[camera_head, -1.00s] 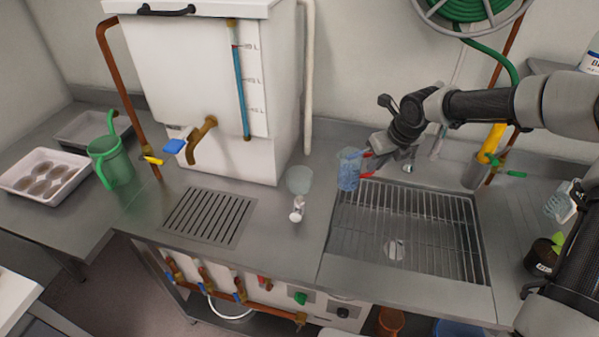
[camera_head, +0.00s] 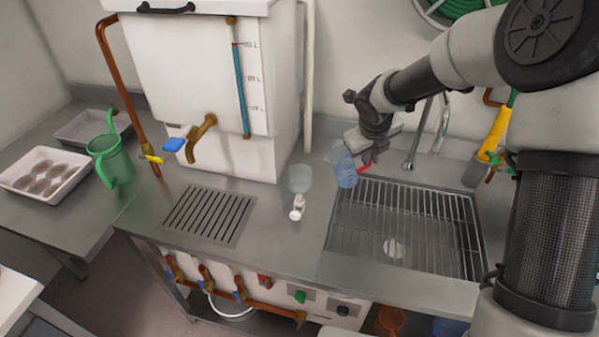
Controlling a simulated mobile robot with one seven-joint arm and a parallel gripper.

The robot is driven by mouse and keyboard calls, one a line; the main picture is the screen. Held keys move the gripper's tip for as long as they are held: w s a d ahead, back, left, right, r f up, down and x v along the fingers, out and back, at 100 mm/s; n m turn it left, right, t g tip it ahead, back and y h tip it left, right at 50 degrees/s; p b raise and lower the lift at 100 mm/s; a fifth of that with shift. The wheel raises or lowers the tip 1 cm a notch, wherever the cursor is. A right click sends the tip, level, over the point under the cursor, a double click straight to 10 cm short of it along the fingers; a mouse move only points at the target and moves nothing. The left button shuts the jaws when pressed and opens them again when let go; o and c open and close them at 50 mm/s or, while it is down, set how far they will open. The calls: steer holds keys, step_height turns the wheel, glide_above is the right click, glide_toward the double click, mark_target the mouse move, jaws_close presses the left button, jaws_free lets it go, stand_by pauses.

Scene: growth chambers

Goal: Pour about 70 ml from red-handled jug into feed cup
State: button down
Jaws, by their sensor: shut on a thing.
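The red-handled jug (camera_head: 342,167) is clear with blue-tinted contents, and its red handle faces right. My gripper (camera_head: 366,158) is shut on it at the handle side and holds it by the sink's left back corner. The jug is tilted slightly, its top leaning left. A clear cup (camera_head: 300,177), which looks like the feed cup, stands on the counter to the left of the jug, apart from it. No stream between jug and cup is visible. The liquid level in the cup is too small to tell.
A small white item (camera_head: 297,209) is just in front of the cup. The white tank (camera_head: 270,150) stands behind left, with a brass tap (camera_head: 203,138). The sink grid (camera_head: 410,225) is empty. A green jug (camera_head: 110,160) and a white tray (camera_head: 22,197) are far left.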

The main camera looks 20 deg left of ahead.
steer(key=shift+s+a+r+n+t+h, duration=0.15)
steer(key=shift+s+a+r+t+h, duration=0.1)
steer(key=shift+a+r+h, duration=0.25)
steer(key=shift+s+a+r+n+t+h, duration=0.15)
steer(key=shift+s+a+r+t+h, duration=0.1)
steer(key=shift+a+h, duration=0.25)
steer(key=a+b, duration=0.2)
steer(key=shift+s+r+t+h+b, duration=0.1)
steer(key=shift+s+t+h+b, duration=0.2)
steer(key=shift+h+b, duration=0.1)
steer(key=r+b, duration=0.1)
steer(key=r+h+b, duration=0.1)
steer(key=a+r+t+h+b, duration=0.1)
steer(key=shift+s+r+n+b, duration=0.2)
steer(key=shift+s+n+b, duration=0.15)
steer(key=shift+n+b, duration=0.05)
steer(key=shift+s+a+r+t+h+b, duration=0.1)
steer(key=shift+a+r+t+h+b, duration=0.2)
steer(key=shift+b, duration=0.35)
steer(key=shift+s+r+b, duration=0.1)
steer(key=shift+r+b, duration=0.05)
steer(key=shift+b, duration=0.35)
steer(key=shift+s+a+r+n+t+h+p, duration=0.15)
steer(key=shift+a+r+t+h+p, duration=0.15)
steer(key=shift+r+h+p, duration=0.2)
steer(key=shift+s+a+r+n+t+h+p, duration=0.15)
steer(key=shift+a+r+t+h+p, duration=0.1)
steer(key=shift+r+h+p, duration=0.2)
